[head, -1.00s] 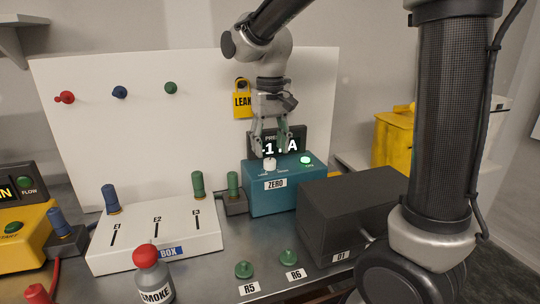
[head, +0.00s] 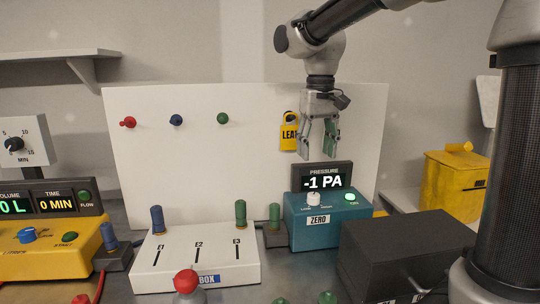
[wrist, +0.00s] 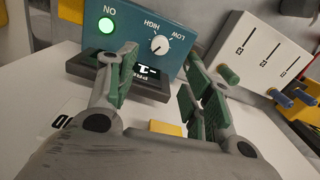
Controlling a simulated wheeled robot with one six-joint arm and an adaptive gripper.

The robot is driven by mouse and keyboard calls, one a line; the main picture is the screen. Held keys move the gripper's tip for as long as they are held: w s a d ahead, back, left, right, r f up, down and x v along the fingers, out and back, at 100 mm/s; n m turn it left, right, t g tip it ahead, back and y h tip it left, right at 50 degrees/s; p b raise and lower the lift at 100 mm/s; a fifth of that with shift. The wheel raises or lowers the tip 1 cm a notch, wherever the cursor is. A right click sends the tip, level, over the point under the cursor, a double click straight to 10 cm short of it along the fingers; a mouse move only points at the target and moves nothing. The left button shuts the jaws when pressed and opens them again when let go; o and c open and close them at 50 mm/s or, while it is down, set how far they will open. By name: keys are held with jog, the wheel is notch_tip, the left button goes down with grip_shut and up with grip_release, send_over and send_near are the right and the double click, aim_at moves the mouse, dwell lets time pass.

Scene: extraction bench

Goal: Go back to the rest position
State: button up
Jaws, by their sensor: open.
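My gripper (head: 331,148) is open and empty. In the head view it hangs fingers-down above the teal pressure gauge box (head: 328,212), in front of the white board. The gauge's display (head: 322,182) reads -1 PA, and its green lamp (head: 351,198) is lit. A white knob (head: 313,199) sits on its top face. In the wrist view the open fingers (wrist: 157,88) frame the gauge box (wrist: 178,35), with its white knob (wrist: 160,44) and lit lamp (wrist: 106,25) beyond the fingertips. Nothing is between the fingers.
A yellow LEAK tag (head: 289,136) hangs on the white board (head: 255,150) beside my gripper. A white box (head: 155,277) with colored plugs stands left of the gauge. A dark box (head: 405,250) stands right.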

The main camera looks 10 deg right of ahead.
jog(key=s+d+f+t, duration=0.1)
jog(key=s+d+f, duration=0.1)
jog(key=s+d, duration=0.2)
jog(key=s+d+f+t, duration=0.1)
jog(key=s+d+f, duration=0.1)
jog(key=s+d, duration=0.2)
jog(key=s+d+f, duration=0.2)
jog(key=s+d, duration=0.1)
jog(key=s, duration=0.5)
jog(key=shift+d+f+t, duration=0.2)
jog(key=shift+d+t, duration=0.2)
jog(key=shift+m+t, duration=0.4)
jog(key=shift+t, duration=0.3)
jog(key=s+d, duration=0.1)
jog(key=s, duration=0.1)
jog(key=s+d, duration=0.1)
jog(key=s, duration=0.1)
jog(key=shift+d+r, duration=0.25)
jog(key=shift+d, duration=0.05)
jog(key=shift+s+d+r, duration=0.1)
jog(key=shift+d+r, duration=0.1)
jog(key=shift+d, duration=0.05)
